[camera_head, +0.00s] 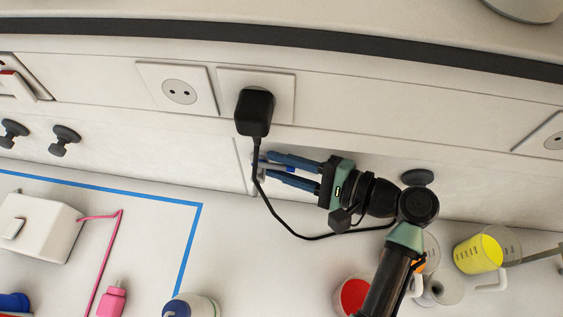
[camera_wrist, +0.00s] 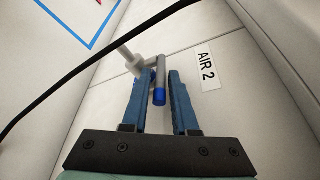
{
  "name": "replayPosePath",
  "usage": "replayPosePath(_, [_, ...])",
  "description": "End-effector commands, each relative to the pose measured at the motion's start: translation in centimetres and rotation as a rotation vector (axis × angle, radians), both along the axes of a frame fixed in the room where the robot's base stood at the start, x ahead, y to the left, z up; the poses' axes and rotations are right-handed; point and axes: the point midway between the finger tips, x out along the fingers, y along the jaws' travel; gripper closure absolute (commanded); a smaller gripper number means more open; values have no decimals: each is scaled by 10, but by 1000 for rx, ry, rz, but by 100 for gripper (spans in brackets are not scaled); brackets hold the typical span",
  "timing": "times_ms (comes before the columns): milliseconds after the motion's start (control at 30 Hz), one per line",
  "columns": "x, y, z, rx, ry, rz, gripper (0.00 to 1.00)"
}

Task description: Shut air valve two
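The air valve two (camera_wrist: 133,62) is a grey fitting on the white panel, with a grey lever (camera_wrist: 161,72) that ends in a blue tip (camera_wrist: 158,97). A label reading "AIR 2" (camera_wrist: 207,71) is on the panel to its right. My gripper (camera_wrist: 160,74) is open, with its blue fingers on either side of the lever. The blue tip lies between them, nearer the left finger; I cannot tell whether they touch. In the head view my gripper (camera_head: 269,164) points left along the panel, and its fingers and the cable partly hide the valve.
A black plug (camera_head: 254,112) sits in a wall socket, and its cable hangs down past my gripper's fingers. Dark knobs (camera_head: 64,140) are on the panel at left. Beakers with red (camera_head: 354,294) and yellow (camera_head: 478,254) liquid stand on the bench below my arm.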

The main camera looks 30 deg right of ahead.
Motion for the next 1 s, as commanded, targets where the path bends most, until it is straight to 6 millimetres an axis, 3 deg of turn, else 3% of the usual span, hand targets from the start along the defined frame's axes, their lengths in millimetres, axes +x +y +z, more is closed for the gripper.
replayPosePath(567, [-8, -8, 2, 0, -3, -6, 73])
replayPosePath(1000, [-84, -67, 24, -2, -3, -6, 73])
